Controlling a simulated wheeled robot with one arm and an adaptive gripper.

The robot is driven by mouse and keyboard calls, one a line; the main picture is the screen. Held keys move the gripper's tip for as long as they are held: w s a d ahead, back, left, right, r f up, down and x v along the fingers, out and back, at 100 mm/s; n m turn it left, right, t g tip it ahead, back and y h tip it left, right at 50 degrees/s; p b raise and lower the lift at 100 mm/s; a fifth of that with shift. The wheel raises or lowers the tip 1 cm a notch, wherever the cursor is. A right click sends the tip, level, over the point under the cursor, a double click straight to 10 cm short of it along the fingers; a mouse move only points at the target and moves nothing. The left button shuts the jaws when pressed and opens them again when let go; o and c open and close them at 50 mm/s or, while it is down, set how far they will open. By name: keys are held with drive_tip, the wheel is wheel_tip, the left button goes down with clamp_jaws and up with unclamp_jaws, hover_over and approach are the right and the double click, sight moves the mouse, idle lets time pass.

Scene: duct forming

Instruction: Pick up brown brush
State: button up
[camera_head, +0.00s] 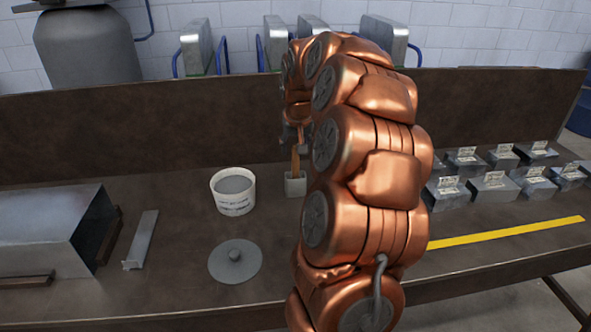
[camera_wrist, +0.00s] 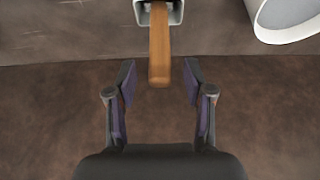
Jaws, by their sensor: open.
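The brown brush shows as a wooden handle (camera_head: 295,159) standing up from a small pale square holder (camera_head: 295,184) on the bench, left of my arm. In the wrist view the handle (camera_wrist: 160,48) runs from the holder (camera_wrist: 174,12) at the top edge down to between my fingertips. My gripper (camera_wrist: 158,80) is open, with one finger on each side of the handle end and a gap on both sides. The brush's lower end is hidden inside the holder. In the head view my fingers are too small to make out clearly.
A white bucket (camera_head: 233,192) stands close left of the holder and also shows in the wrist view (camera_wrist: 282,32). Several metal blocks (camera_head: 493,187) stand right, behind a yellow strip (camera_head: 508,232).

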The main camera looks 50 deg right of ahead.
clamp_jaws()
idle(0.4)
